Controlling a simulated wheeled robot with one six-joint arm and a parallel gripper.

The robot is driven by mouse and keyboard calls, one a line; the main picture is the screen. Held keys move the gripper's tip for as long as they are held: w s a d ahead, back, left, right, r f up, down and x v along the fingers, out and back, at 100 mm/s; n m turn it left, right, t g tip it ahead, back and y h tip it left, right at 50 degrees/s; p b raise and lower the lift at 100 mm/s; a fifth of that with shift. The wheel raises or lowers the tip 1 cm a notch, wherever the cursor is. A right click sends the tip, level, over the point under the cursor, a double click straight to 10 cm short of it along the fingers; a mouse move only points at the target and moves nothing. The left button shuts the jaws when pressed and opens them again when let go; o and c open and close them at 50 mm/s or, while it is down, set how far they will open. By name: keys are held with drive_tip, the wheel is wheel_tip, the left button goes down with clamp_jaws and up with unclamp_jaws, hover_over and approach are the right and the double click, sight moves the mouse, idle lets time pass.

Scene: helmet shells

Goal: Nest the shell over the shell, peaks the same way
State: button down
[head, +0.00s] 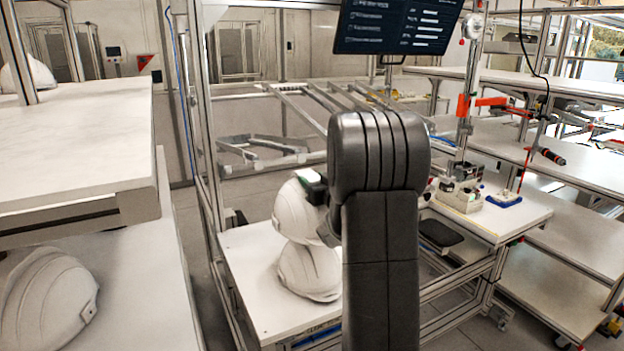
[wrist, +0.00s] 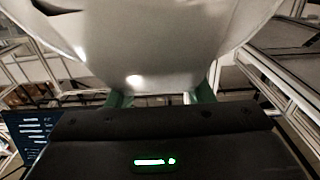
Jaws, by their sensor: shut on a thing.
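Two white helmet shells show at the small white table in the head view. The upper shell (head: 297,212) is held tilted right above the lower shell (head: 308,272), which stands on the table (head: 245,270). They overlap in the picture; I cannot tell whether they touch. My gripper (head: 318,188) is shut on the upper shell, mostly hidden behind my dark arm. In the wrist view the held shell (wrist: 150,45) fills the top, with the green fingertips (wrist: 160,97) at its edge. The peaks' directions are not clear.
Another white shell (head: 48,300) lies on the lower left shelf, and one more (head: 30,75) on the upper left shelf (head: 80,150). A right-hand bench (head: 490,222) carries small boxes. Metal frame posts (head: 200,110) stand behind the table. The table's left part is bare.

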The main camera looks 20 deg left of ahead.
drive_tip(key=shift+s, duration=0.1)
drive_tip(key=shift+d+f+b, duration=0.1)
drive_tip(key=shift+f+b, duration=0.35)
drive_tip(key=shift+b, duration=0.2)
wheel_tip(320, 180, down, 10)
drive_tip(key=b, duration=0.9)
drive_tip(key=shift+f, duration=0.25)
drive_tip(key=shift+f+b, duration=1.75)
drive_tip(key=shift+b, duration=0.05)
drive_tip(key=c, duration=0.6)
unclamp_jaws()
drive_tip(key=shift+s+f, duration=0.1)
drive_tip(key=v, duration=1.3)
drive_tip(key=shift+s+d+b, duration=0.2)
drive_tip(key=shift+d+b, duration=0.1)
drive_tip(key=shift+b, duration=0.1)
